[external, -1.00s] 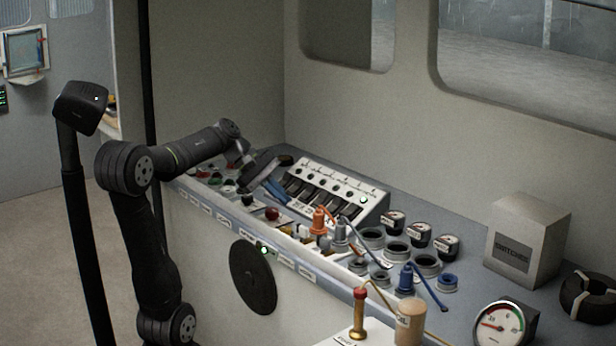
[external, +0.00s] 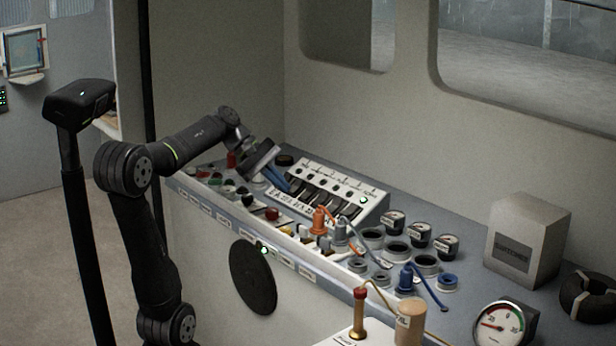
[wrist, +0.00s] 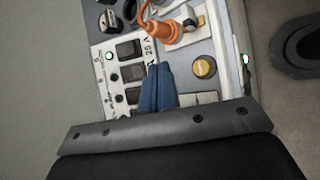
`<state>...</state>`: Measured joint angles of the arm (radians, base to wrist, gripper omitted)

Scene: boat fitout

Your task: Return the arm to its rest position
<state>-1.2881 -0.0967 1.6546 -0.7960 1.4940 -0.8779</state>
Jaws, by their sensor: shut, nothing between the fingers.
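My gripper (external: 277,181) is at the left end of the switch panel (external: 375,209) in the external view, with its blue fingers pointing down and to the right. In the wrist view the blue fingers of my gripper (wrist: 158,88) are together with nothing between them. They appear in front of the panel's black rocker switches. I cannot tell whether the fingertips touch the panel. My arm (external: 195,140) is bent at the elbow and reaches over the left part of the console.
An orange plug (external: 318,220), a blue plug (external: 406,279) and several round sockets and gauges crowd the console to the right. A grey box (external: 527,240) stands at the back right. A black disc (external: 253,277) is on the console front. Air above the console is free.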

